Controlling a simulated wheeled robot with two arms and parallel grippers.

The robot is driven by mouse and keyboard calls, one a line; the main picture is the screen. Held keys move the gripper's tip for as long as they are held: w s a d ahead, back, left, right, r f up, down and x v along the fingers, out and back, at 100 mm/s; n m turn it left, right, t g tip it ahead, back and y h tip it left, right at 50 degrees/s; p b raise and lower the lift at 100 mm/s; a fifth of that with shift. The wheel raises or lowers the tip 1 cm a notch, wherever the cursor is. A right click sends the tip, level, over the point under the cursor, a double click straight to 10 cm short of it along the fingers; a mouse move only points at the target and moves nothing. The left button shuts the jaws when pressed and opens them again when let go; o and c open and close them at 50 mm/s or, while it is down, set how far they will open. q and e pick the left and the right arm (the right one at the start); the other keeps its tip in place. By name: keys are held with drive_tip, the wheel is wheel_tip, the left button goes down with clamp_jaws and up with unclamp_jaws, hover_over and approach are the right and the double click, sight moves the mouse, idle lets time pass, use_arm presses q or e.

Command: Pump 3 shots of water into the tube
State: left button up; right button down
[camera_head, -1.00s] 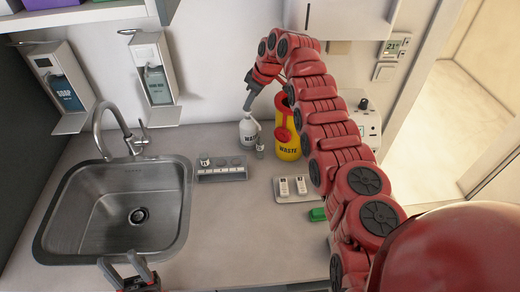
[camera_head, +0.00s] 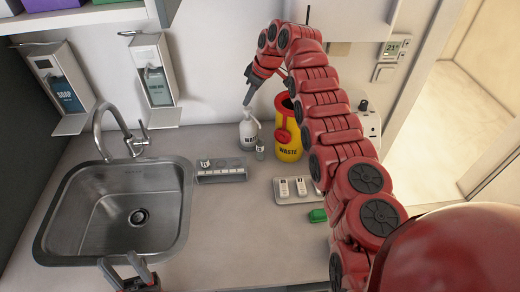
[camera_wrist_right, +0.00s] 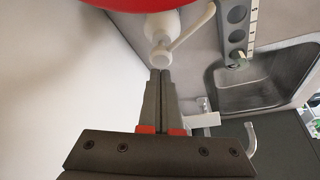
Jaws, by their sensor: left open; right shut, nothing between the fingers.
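The white pump bottle of water (camera_head: 249,136) stands upright near the back wall, left of the yellow bin; its label is too small to read surely. A small clear tube (camera_head: 260,151) stands upright at its right front, about below the spout's end. My right gripper (camera_head: 246,103) points down just above the pump head, shut and empty. In the right wrist view its closed fingertips (camera_wrist_right: 160,72) are right by the white pump head (camera_wrist_right: 160,55); I cannot tell whether they touch. The tube is not clear there. My left gripper (camera_head: 127,261) is open and empty at the front edge.
A grey tube rack (camera_head: 222,175) lies left of the bottle. The yellow waste bin (camera_head: 290,145) with red lid is close on the right. A tray with two white items (camera_head: 292,187) and a green object (camera_head: 318,215) lie in front. The sink (camera_head: 90,200) is at left.

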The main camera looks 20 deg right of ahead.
idle(0.4)
drive_tip(key=shift+f+b, duration=0.9)
drive_tip(key=shift+f, duration=0.45)
drive_tip(key=shift+r, duration=0.1)
drive_tip(key=shift+r+p, duration=0.3)
drive_tip(key=shift+r, duration=1)
drive_tip(key=shift+r, duration=0.1)
drive_tip(key=shift+r+p, duration=1.75)
drive_tip(key=shift+r, duration=1.2)
